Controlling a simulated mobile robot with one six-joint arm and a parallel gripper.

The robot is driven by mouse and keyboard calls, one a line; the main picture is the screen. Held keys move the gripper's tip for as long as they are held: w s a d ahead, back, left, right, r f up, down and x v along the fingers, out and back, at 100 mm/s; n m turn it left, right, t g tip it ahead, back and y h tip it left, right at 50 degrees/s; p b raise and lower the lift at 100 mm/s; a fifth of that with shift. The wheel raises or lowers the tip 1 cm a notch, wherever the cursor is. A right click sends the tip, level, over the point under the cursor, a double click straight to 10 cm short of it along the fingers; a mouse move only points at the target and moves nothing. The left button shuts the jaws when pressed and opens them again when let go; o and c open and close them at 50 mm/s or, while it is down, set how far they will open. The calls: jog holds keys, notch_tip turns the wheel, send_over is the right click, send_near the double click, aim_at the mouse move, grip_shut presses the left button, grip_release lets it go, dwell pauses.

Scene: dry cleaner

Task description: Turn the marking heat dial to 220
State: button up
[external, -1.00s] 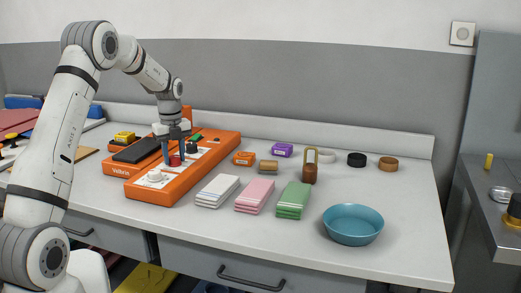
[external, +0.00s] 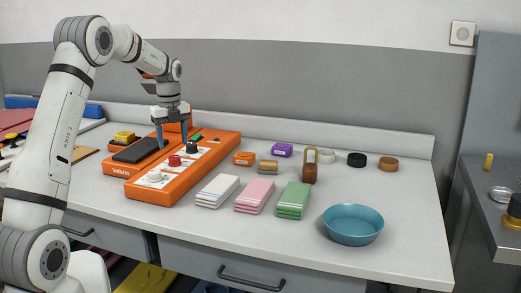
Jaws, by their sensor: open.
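An orange machine (external: 215,155) with a white top panel lies on the counter. Its panel carries a white dial (external: 154,176), a red dial (external: 174,160) and a dark dial (external: 191,147) in a row. The labels and numbers are too small to read, so I cannot tell which is the marking heat dial or where any dial points. My gripper (external: 172,140) is open and empty, with its blue fingers pointing down above and behind the red dial, apart from it. The red dial shows clear of the fingers.
A black pad (external: 135,150) lies left of the panel. White (external: 217,191), pink (external: 254,196) and green (external: 293,200) folded stacks lie in front, with a teal bowl (external: 352,224) to the right. Small boxes and rolls stand behind. The counter's right part is mostly clear.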

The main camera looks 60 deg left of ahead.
aim_at(175, 156)
jog(key=shift+r, duration=1.3)
jog(key=n+p, duration=0.1)
jog(key=w+n+g+p, duration=0.1)
jog(key=n, duration=0.1)
jog(key=shift+r+p, duration=0.2)
jog(key=shift+p, duration=0.1)
jog(key=shift+s+f+n+g+p, duration=0.1)
jog(key=shift+f+n+g+p, duration=0.5)
jog(key=shift+f+n+p, duration=1.25)
jog(key=shift+s+f+n+g+p, duration=0.1)
jog(key=shift+f+n+g+p, duration=0.65)
jog(key=shift+n, duration=2)
jog(key=shift+f+n+g+p, duration=0.45)
jog(key=shift+f+n+p, duration=1)
jog(key=shift+n, duration=0.85)
jog(key=shift+c, duration=0.5)
